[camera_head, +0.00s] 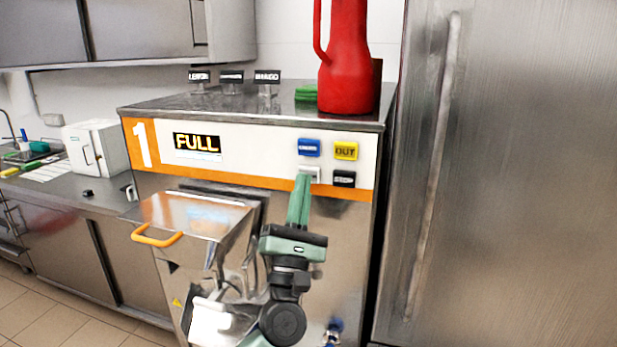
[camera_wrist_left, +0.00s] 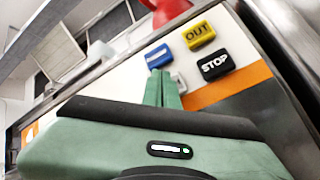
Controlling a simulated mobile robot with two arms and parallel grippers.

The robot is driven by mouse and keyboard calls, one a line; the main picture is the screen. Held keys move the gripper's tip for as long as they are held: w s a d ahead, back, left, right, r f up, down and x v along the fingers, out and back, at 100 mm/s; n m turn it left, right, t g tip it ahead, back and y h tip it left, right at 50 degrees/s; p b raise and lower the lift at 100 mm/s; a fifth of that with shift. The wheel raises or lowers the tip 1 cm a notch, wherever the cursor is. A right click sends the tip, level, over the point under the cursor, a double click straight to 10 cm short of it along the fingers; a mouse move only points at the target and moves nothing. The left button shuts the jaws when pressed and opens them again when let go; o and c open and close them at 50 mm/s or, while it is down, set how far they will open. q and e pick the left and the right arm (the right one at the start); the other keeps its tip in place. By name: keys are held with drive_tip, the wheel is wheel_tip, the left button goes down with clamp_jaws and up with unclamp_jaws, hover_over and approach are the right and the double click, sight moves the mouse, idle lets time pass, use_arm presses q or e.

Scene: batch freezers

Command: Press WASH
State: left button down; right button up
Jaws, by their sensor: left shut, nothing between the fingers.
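The batch freezer marked 1 (camera_head: 250,150) has a white panel with several buttons and a display reading FULL (camera_head: 197,143). A white button (camera_head: 311,172) sits below the blue button (camera_head: 309,148) and left of the black STOP button (camera_head: 344,179); its label is not readable. My left gripper (camera_head: 304,176) is shut and empty, pointing up at the white button and covering part of it. In the left wrist view the fingertips (camera_wrist_left: 160,75) overlap the white button (camera_wrist_left: 178,82); I cannot tell whether they touch it. My right gripper is not in view.
A yellow OUT button (camera_head: 346,151) is up and right of the white one. A red jug (camera_head: 347,60) stands on the freezer top. An orange-handled hopper lid (camera_head: 190,217) juts out at left. A steel cabinet door (camera_head: 500,180) stands close on the right.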

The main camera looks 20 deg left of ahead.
use_arm(q)
drive_tip(key=shift+w+b, duration=0.45)
drive_tip(key=shift+w, duration=0.25)
idle(0.6)
drive_tip(key=shift+s, duration=0.15)
idle(0.3)
drive_tip(key=shift+s+p, duration=0.3)
drive_tip(key=shift+s, duration=0.5)
drive_tip(key=shift+s+a+p, duration=0.1)
drive_tip(key=shift+s+p, duration=0.6)
drive_tip(key=shift+s, duration=1.75)
